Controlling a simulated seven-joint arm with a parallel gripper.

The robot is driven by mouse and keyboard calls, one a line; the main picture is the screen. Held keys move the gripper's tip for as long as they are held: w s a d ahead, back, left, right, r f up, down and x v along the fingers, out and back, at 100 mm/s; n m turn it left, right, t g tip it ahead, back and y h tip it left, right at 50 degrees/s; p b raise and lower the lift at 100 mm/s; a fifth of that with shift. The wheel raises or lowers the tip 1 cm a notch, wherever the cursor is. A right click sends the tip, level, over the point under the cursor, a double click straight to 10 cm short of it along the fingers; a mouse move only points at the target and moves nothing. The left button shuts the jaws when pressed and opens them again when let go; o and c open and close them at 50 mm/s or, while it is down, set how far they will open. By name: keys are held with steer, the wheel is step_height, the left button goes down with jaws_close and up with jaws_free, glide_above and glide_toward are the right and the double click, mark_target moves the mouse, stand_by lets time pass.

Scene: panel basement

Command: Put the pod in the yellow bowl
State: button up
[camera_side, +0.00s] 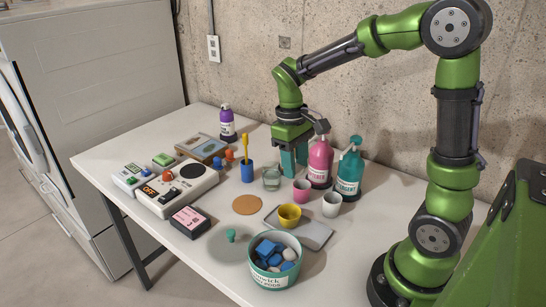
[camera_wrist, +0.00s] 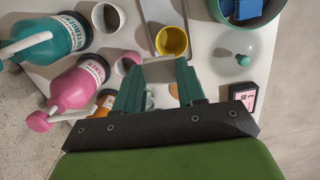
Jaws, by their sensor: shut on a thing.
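The yellow bowl (camera_side: 289,218) is small and stands upright on a grey tray (camera_side: 316,236); the wrist view shows it (camera_wrist: 172,42) just beyond my fingertips, and it looks empty. My gripper (camera_side: 294,164) is above the back of the table, left of the pink bottle. In the wrist view my gripper (camera_wrist: 160,76) has its teal fingers on either side of a pale, whitish pod (camera_wrist: 158,70). The pod is hidden in the side view. A teal tub (camera_side: 272,272) at the front holds several blue and white pods.
A pink cup (camera_side: 302,191), a white cup (camera_side: 332,204), a pink bottle (camera_side: 319,163) and a teal bottle (camera_side: 349,174) stand close by. A glass (camera_side: 271,179) stands near my gripper. A clear lid with a teal knob (camera_side: 231,236) lies beside the tub.

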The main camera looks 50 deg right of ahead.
steer(key=shift+n, duration=0.3)
steer(key=shift+f, duration=2.95)
steer(key=o, duration=1.1)
step_height(320, 180, up, 17)
steer(key=w, duration=0.2)
steer(key=shift+f, duration=0.1)
